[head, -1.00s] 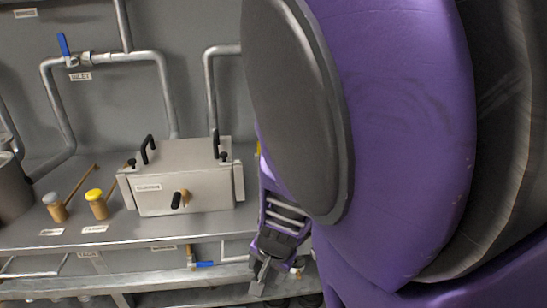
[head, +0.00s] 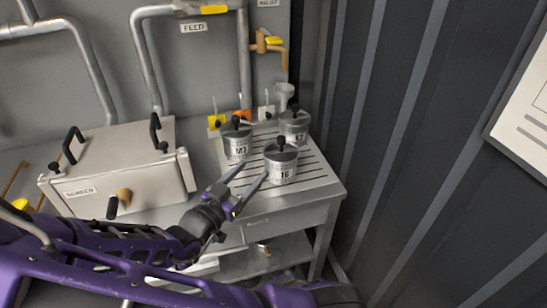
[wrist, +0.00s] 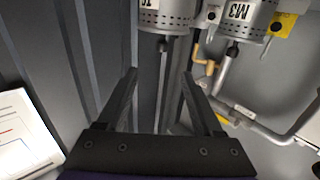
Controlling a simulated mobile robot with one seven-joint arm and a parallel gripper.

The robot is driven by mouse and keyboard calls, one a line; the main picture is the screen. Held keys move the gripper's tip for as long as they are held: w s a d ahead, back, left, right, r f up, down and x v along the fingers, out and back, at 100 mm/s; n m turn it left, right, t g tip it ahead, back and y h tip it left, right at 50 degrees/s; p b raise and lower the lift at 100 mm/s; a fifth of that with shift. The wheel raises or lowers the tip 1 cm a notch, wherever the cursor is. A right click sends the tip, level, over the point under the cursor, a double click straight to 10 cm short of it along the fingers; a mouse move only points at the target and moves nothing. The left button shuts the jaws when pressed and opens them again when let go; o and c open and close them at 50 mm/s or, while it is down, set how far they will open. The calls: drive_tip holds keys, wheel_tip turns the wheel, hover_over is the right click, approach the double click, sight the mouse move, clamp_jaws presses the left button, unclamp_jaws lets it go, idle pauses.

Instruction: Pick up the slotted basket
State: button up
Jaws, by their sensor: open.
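Three grey cylindrical baskets with black top knobs stand on the grooved bench top. One marked M3 (head: 237,147) is at left, one that seems marked T6 (head: 282,172) is in front, and a third (head: 296,131) is at back right. I cannot tell for certain which one is slotted. The wrist view is upside down and shows the front basket (wrist: 165,17) and M3 (wrist: 238,14) with rows of small openings in their walls. My gripper (head: 254,171) is open and empty, its fingers pointing towards the front basket, apart from it. Its fingertips (wrist: 159,72) also show in the wrist view.
A metal box (head: 125,165) with black handles stands left of the baskets. Pipes, a tap (head: 270,43), a funnel (head: 284,92) and small yellow and orange items are behind them. A dark corrugated wall (head: 400,130) closes the right side, with a white board (head: 525,120) on it.

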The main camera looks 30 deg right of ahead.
sight(279, 142)
drive_tip(key=b+x, duration=0.1)
drive_tip(key=x, duration=0.9)
drive_tip(key=shift+d, duration=0.2)
drive_tip(key=shift+w+b+x, duration=0.25)
drive_tip(key=shift+b+x, duration=0.15)
drive_tip(key=shift+x, duration=2.25)
drive_tip(key=shift+a, duration=0.1)
clamp_jaws()
